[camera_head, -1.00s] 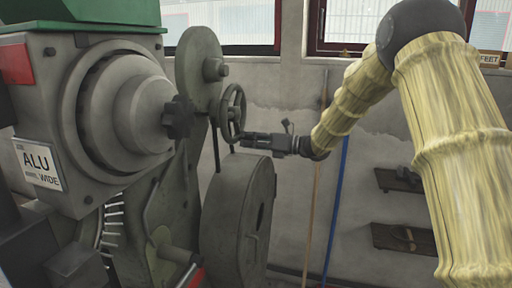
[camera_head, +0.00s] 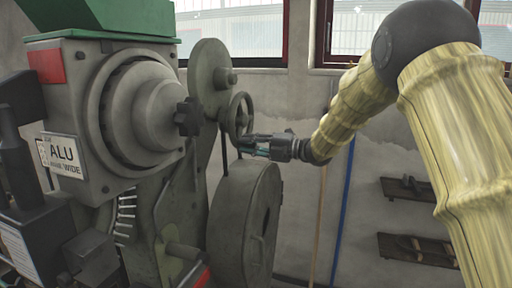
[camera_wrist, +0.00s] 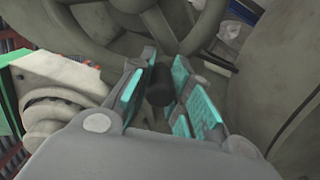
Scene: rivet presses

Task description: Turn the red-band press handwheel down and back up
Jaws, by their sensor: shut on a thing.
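The press (camera_head: 150,110) with a red patch (camera_head: 46,65) and a plate reading ALU fills the left of the head view. A grey spoked handwheel (camera_head: 235,112) stands upright on its right side. My gripper (camera_head: 246,146) is at the wheel's lower rim, reaching in from the right. In the wrist view my gripper (camera_wrist: 160,88) has its teal pads on both sides of the wheel's dark handle (camera_wrist: 159,78) and is shut on it. The wheel's spokes and rim (camera_wrist: 95,28) show behind the handle. The contact is hidden in the head view.
A large round grey housing (camera_head: 240,230) stands just below the handwheel, and a tall rounded arm (camera_head: 208,75) is behind it. A blue pole (camera_head: 343,200) and small wall shelves (camera_head: 415,248) are at the right. The press has a green top (camera_head: 95,18).

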